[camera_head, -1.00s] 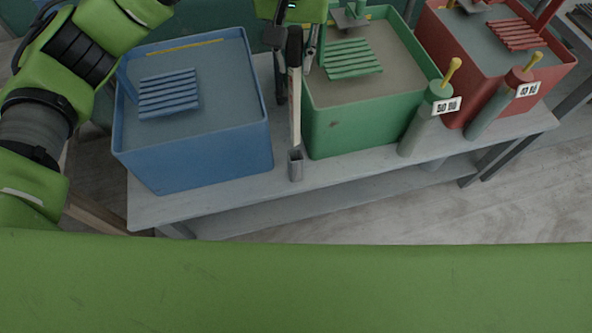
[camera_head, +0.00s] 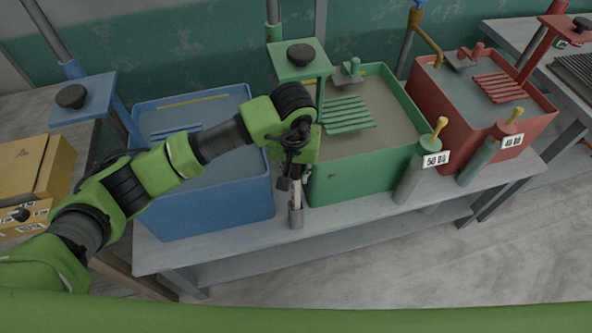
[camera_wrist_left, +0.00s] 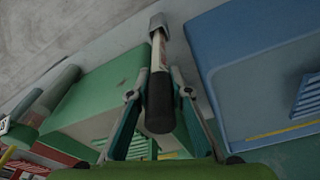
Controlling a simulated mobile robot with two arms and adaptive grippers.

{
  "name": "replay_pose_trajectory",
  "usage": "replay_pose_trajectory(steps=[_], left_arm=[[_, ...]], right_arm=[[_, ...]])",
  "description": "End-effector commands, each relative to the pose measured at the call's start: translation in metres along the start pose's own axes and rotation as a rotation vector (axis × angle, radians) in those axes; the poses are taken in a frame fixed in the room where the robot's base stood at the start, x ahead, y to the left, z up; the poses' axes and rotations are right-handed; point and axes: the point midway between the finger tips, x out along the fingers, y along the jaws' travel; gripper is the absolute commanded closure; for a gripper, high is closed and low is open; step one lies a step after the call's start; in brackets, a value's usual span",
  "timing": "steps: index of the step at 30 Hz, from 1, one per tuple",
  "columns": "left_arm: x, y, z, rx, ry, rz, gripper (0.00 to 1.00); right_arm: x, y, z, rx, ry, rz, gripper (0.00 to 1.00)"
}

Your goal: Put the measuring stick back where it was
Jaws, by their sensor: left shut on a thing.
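The measuring stick is a pale rod with a black end. In the head view its pale lower part (camera_head: 297,193) stands about upright below my left gripper (camera_head: 296,178), which hides the rest. Its foot is at the small grey holder (camera_head: 296,217) at the bench's front edge, between the blue and green tubs. In the left wrist view the stick's black end (camera_wrist_left: 160,112) is nearest the camera, between the fingers of my left gripper (camera_wrist_left: 157,88), which is shut on the stick. The far end is at the holder (camera_wrist_left: 157,23); how deep it sits is hidden. My right gripper is out of view.
The blue tub (camera_head: 205,205) is left of the holder and the green tub (camera_head: 350,175) right of it, both close. Grey bottles (camera_head: 408,180) and a red tub (camera_head: 470,105) stand farther right. A yellow box (camera_head: 35,180) is at the far left.

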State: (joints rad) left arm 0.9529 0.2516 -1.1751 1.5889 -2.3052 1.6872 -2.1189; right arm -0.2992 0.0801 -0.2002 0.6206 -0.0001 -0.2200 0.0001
Motion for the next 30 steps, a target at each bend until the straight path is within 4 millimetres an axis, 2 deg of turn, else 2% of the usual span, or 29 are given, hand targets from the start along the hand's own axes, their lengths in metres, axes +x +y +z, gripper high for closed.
replay_pose_trajectory(steps=[3,15,16,17,30], left_arm=[[0.0078,0.0003,0.0014,0.000,0.000,0.000,1.00],[0.0133,-0.0001,0.0015,0.000,0.002,0.000,1.00],[0.0117,0.0000,0.0014,0.000,0.002,0.000,0.73],[0.0114,0.0000,0.0014,0.000,0.002,0.000,0.66],[0.0073,0.0002,0.0011,0.000,0.000,0.000,0.64]], right_arm=[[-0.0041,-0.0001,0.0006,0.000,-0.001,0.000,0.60],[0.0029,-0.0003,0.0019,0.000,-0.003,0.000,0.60],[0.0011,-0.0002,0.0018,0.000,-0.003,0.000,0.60],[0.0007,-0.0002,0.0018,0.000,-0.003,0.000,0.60],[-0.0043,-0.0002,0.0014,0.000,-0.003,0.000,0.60]])
